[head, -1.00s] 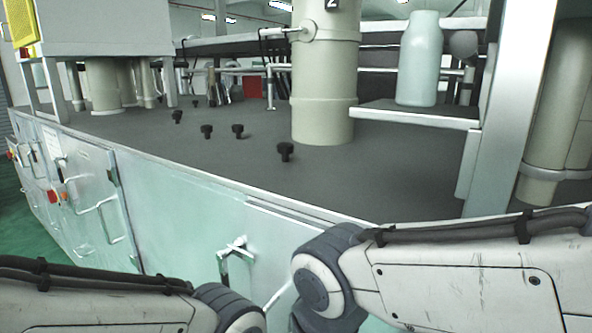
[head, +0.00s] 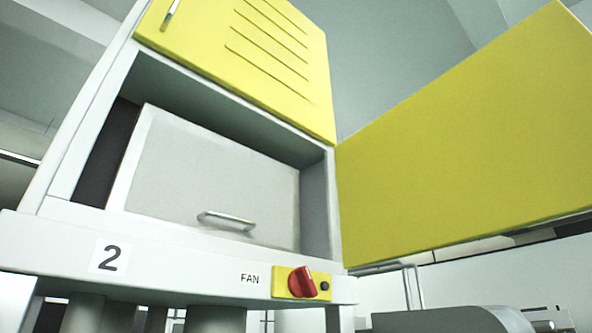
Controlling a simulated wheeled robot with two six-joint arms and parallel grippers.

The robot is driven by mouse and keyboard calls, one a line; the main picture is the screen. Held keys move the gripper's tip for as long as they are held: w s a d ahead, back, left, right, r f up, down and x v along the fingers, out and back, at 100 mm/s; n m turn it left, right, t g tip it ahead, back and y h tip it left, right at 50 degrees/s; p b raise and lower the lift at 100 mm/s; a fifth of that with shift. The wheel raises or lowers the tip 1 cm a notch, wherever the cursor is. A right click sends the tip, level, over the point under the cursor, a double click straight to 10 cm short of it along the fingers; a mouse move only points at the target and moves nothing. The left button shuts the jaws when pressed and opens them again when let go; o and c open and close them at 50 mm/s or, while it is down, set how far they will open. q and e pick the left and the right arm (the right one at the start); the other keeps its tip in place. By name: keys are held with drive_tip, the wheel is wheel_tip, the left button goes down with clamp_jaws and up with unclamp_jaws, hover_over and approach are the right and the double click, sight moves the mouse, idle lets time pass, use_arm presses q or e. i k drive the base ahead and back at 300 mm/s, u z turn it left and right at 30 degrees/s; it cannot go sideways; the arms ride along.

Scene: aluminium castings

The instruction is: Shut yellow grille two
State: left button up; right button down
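A white cabinet (head: 60,240) marked with a 2 fills the left and middle of the head view. A plain yellow panel (head: 470,140) stands swung wide open at its right, joined along the right edge of the lower opening. Inside this opening a pale grey panel (head: 210,175) with a metal bar handle (head: 227,220) sits tilted. Above it a yellow slotted panel (head: 240,60) with a small handle at its upper left lies flat over the upper part. Neither of my grippers is in view.
Below the opening, a red knob (head: 303,282) on a yellow plate sits beside the word FAN and a small black button. Grey cylinders (head: 215,318) stand under the cabinet. A thin metal frame (head: 412,285) stands below the open panel.

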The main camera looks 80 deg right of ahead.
sight(501, 142)
drive_tip(key=u, duration=0.6)
drive_tip(key=k, duration=2.2)
drive_tip(key=z, duration=1.5)
